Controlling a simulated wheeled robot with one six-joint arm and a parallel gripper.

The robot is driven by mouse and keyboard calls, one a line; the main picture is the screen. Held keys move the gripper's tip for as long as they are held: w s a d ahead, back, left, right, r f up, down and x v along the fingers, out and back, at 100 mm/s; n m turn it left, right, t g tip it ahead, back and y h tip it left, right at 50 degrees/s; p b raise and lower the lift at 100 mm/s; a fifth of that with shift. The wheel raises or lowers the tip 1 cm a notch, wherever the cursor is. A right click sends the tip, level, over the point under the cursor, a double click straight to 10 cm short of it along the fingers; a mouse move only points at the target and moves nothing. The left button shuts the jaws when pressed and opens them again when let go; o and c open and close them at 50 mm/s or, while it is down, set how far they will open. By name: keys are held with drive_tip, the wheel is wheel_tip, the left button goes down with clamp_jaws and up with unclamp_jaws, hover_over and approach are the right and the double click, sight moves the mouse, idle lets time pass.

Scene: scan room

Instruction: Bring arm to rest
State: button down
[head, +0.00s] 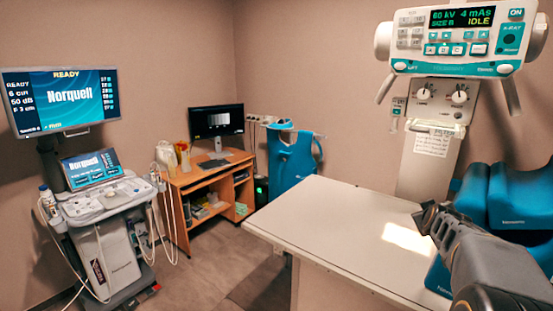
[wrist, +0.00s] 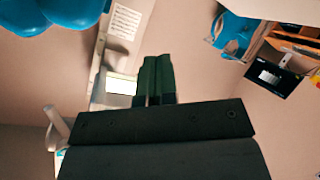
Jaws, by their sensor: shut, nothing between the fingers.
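My arm reaches in from the bottom right of the head view, and my gripper (head: 428,211) shows at its end, above the right part of the white table. The wrist view shows the two dark fingers of my gripper (wrist: 157,62) side by side and touching. They are shut with nothing between them. In the wrist view the room appears upside down.
The white table (head: 330,215) has a bare top. The X-ray unit (head: 450,70) stands behind it, with blue cushions (head: 510,195) at the right. An ultrasound cart (head: 105,215) and a wooden desk (head: 187,180) stand at the left. Floor (head: 200,265) between is clear.

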drive_tip(key=s+a+f+g+y, duration=0.2)
drive_tip(key=s+a+f, duration=0.1)
drive_tip(key=s+a, duration=0.4)
drive_tip(key=s+a+f+g+y, duration=0.2)
drive_tip(key=s+a, duration=0.4)
drive_tip(key=a, duration=0.6)
drive_tip(key=s+a+f+g+y, duration=0.2)
drive_tip(key=s+a+f, duration=0.3)
drive_tip(key=s+a, duration=0.2)
drive_tip(key=a, duration=0.2)
drive_tip(key=shift+s+a+m+g+y, duration=0.35)
drive_tip(key=shift+a+m+g+y, duration=0.05)
